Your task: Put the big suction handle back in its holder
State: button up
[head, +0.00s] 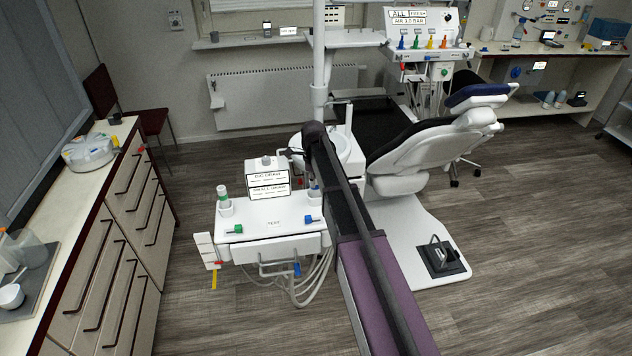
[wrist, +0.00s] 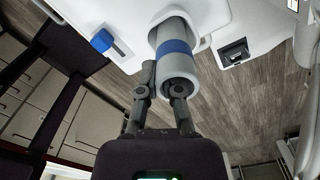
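The big suction handle (wrist: 178,75) is a thick light-grey cylinder with a blue band. In the wrist view it points toward the camera and its far part passes into a white ring-like holder (wrist: 200,45) on the white unit. In the head view a blue-banded piece shows beside my arm at the tray's right side, mostly hidden. My gripper (wrist: 162,86) is at the handle's near end. One dark finger lies along its left side and the other overlaps its end. Whether they press on it is not clear. The gripper's fingertips are hidden in the head view.
The white instrument tray (head: 255,235) carries green and blue knobs, a sign and a green-capped tube (head: 222,195) at left. Hoses (head: 310,282) hang below. The dental chair (head: 430,155) and foot pedal (head: 440,256) stand right. Drawers (head: 110,265) line the left.

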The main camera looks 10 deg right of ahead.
jog(key=o, duration=0.5)
jog(key=shift+c, duration=0.2)
jog(key=shift+r, duration=0.2)
notch_tip(320, 180, up, 12)
jog(key=p, duration=1.2)
dwell(0.5)
